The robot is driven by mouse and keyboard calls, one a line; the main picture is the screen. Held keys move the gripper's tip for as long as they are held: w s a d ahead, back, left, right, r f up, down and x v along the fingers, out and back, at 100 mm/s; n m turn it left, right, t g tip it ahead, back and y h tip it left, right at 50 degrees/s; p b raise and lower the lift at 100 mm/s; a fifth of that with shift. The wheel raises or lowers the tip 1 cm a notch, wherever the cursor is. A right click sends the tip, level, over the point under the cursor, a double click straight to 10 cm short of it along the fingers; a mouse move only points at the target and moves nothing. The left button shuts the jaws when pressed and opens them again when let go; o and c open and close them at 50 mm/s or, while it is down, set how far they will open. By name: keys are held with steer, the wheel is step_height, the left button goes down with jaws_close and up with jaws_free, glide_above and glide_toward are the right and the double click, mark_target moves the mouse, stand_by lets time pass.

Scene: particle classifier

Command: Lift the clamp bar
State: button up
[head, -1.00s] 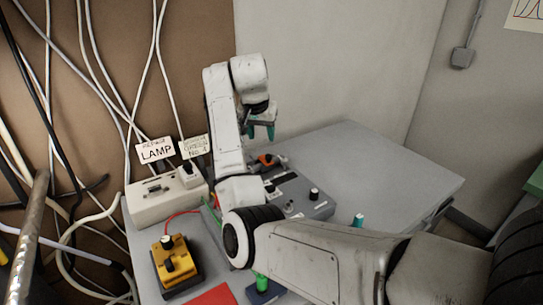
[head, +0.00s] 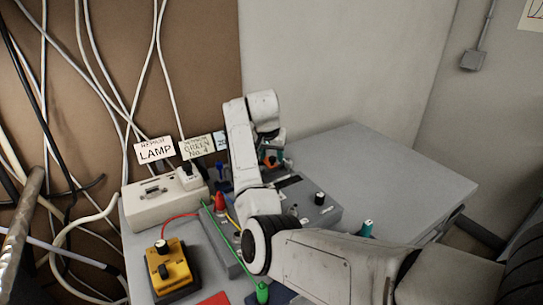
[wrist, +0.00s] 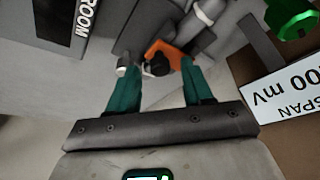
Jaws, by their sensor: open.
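An orange part with a dark round piece on it (wrist: 163,50) lies between the fingertips in the wrist view. It looks like the handle of the clamp bar, but I cannot tell for sure. In the head view it is a small orange patch (head: 267,160) under my gripper, at the far end of the grey box (head: 323,215). My gripper (wrist: 158,72) has two teal fingers, spread apart on either side of the orange part. I cannot tell whether they touch it. In the head view my arm's last links partly hide the fingers and the orange part.
A white socket box (head: 150,207) with LAMP sign (head: 155,150) stands at left. A yellow device (head: 172,265) with a red wire is in front. A red cone-shaped part (head: 220,201) and green wire lie beside my arm. The table's right side (head: 400,180) is clear.

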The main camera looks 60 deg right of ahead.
steer(key=shift+d+f, duration=0.1)
steer(key=shift+f, duration=0.1)
jaws_close()
stand_by(0.4)
